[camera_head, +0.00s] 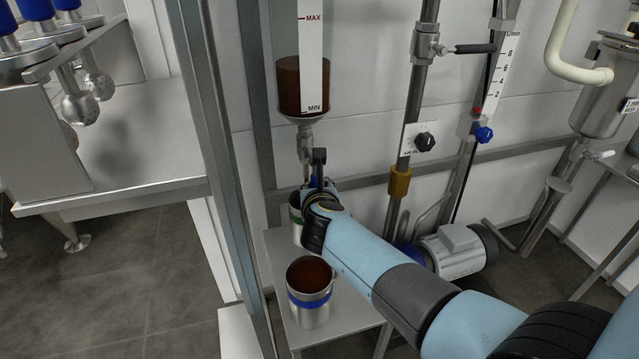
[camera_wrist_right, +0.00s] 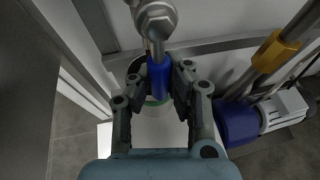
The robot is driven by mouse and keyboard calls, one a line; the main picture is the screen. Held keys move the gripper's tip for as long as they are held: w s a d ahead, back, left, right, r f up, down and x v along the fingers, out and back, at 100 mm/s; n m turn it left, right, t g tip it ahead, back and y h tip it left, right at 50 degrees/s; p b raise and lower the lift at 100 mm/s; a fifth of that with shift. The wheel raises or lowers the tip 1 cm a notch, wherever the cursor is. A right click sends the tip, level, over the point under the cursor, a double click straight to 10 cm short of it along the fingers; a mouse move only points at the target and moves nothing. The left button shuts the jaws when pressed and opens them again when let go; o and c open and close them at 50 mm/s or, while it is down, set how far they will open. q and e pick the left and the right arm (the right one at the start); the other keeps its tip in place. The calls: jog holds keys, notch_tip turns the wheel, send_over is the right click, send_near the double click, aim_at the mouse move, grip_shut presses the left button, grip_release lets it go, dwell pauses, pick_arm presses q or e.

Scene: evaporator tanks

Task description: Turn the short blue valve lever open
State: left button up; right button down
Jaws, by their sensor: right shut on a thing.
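The short blue valve lever (camera_wrist_right: 158,75) shows in the right wrist view, running from a metal valve fitting (camera_wrist_right: 157,20) down between my fingers. My right gripper (camera_wrist_right: 160,84) is shut on the lever, one finger on each side. In the head view my right gripper (camera_head: 318,168) is just below the outlet valve (camera_head: 305,138) of the tank (camera_head: 302,85) with brown liquid. There the gripper hides most of the lever. My left gripper is not in view.
A steel pot with a blue band (camera_head: 310,301) and brown contents stands on a low table (camera_head: 283,262). A green-banded pot (camera_head: 295,213) is partly behind my arm. A steel post (camera_head: 222,150) stands left of the tank. A pump motor (camera_head: 455,250) is at the right.

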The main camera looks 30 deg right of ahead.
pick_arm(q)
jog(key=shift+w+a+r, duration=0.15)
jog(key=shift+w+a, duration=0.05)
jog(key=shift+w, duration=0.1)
pick_arm(e)
jog(key=shift+a, duration=0.1)
jog(key=c, duration=1.2)
grip_release()
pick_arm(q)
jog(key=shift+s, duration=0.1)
pick_arm(e)
jog(key=v, duration=0.7)
jog(key=shift+s+a+r, duration=0.1)
jog(key=shift+s, duration=0.15)
